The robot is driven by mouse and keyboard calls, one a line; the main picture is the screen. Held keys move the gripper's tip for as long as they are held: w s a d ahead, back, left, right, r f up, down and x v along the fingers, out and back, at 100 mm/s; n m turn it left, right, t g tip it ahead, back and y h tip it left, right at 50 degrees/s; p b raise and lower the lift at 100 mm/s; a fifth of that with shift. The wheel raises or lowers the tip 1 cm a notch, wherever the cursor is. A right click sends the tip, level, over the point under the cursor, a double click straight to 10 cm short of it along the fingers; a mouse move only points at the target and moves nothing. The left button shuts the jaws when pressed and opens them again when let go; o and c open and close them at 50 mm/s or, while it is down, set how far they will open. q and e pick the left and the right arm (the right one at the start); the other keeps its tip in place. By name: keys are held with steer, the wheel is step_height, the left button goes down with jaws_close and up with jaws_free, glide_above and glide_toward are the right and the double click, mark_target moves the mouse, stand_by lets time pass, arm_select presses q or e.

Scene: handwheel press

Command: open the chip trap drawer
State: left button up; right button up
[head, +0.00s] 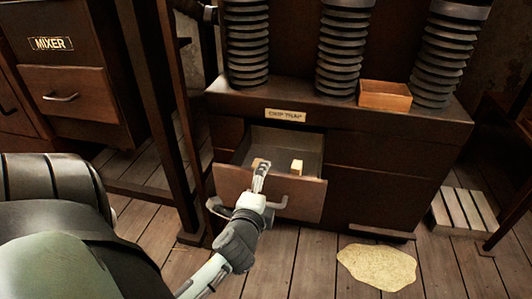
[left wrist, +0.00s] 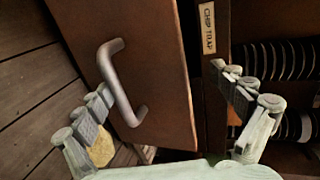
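The chip trap drawer (head: 305,196) is part-way out of the dark wooden cabinet, and its inside shows from above. A small pale block (head: 296,166) is in it. Its grey metal handle (left wrist: 122,88) is on the front, partly hidden by my gripper in the head view. The label CHIP TRAP (head: 285,115) is above the opening. My left gripper (head: 261,172) is at the top edge of the drawer front. In the left wrist view its fingers (left wrist: 168,85) are apart, with the drawer front between them and the handle near the left finger. My right gripper is not in view.
A small wooden box (head: 385,95) stands on the cabinet ledge beside dark ribbed columns (head: 340,50). A MIXER cabinet (head: 68,80) and dark posts are at left. A yellowish patch (head: 377,265) and a slatted wooden piece (head: 463,211) are on the plank floor.

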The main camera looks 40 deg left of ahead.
arm_select(q)
steer(key=shift+w+a+r, duration=0.1)
steer(key=shift+a+r, duration=0.05)
steer(key=shift+r, duration=0.6)
steer(key=shift+c, duration=0.5)
steer(key=shift+s+d, duration=0.55)
steer(key=shift+s, duration=0.3)
steer(key=c, duration=0.4)
steer(key=shift+s+d+r, duration=0.2)
steer(key=shift+s+r, duration=0.1)
steer(key=shift+s, duration=0.05)
steer(key=c, duration=0.6)
steer(key=shift+s+d, duration=0.15)
steer(key=shift+s, duration=0.1)
steer(key=shift+c, duration=0.7)
steer(key=v, duration=0.3)
steer(key=f+v, duration=0.1)
steer(key=v, duration=0.1)
steer(key=shift+s+d, duration=0.3)
steer(key=shift+s, duration=0.2)
